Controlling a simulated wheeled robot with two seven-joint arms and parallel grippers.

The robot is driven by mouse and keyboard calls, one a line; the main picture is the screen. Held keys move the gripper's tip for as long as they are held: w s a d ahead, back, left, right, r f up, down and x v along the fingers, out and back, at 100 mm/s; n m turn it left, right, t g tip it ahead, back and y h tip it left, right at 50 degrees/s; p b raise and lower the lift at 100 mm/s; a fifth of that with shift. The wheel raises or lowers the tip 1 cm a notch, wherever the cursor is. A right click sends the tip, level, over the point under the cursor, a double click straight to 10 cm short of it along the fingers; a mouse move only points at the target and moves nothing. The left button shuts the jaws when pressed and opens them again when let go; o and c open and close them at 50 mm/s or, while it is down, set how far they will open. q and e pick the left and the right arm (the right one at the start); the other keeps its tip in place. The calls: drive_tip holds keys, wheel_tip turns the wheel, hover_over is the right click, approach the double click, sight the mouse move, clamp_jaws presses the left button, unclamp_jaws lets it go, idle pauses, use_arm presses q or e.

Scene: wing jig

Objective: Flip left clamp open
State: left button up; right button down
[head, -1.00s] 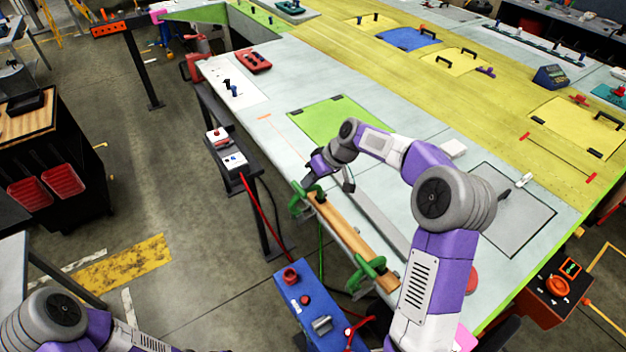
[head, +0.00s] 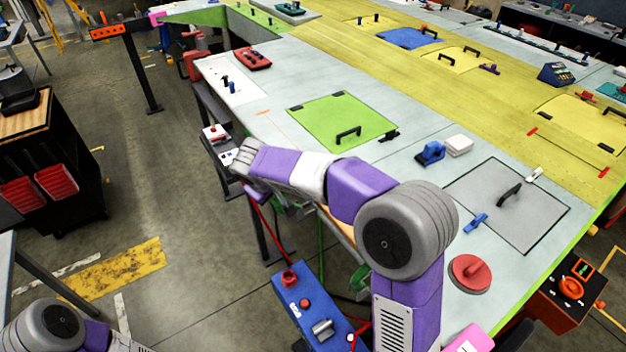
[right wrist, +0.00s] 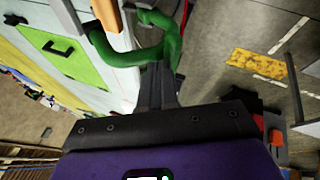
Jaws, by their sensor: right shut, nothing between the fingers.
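The green left clamp (right wrist: 125,55) fills the top middle of the right wrist view as a curved green bar beside the wooden strip (right wrist: 107,14). My right gripper (right wrist: 158,72) is shut and empty, its fingertips right at the clamp's green bar; I cannot tell whether they touch. In the head view my right arm covers most of this clamp and the wooden strip, and only a bit of green (head: 293,209) shows below the arm. The second green clamp is mostly hidden behind the arm. My left gripper is out of view.
A blue box with a red button (head: 305,303) stands in front of the table edge. A black stand with a control box (head: 222,145) is to the left. The table top (head: 290,75) holds a green panel (head: 340,122) and a grey panel (head: 510,205).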

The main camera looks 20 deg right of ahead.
drive_tip(key=a+f+n+t+h+b, duration=0.2)
drive_tip(key=a+f+h+b, duration=0.5)
drive_tip(key=f+h+b, duration=0.2)
drive_tip(key=shift+s+b, duration=0.45)
drive_tip(key=shift+b, duration=0.35)
drive_tip(key=shift+f, duration=0.15)
drive_tip(key=s+a+r+p, duration=0.3)
drive_tip(key=s+a+r, duration=0.2)
drive_tip(key=a+r, duration=0.3)
drive_tip(key=shift+p, duration=0.3)
drive_tip(key=shift+a, duration=0.1)
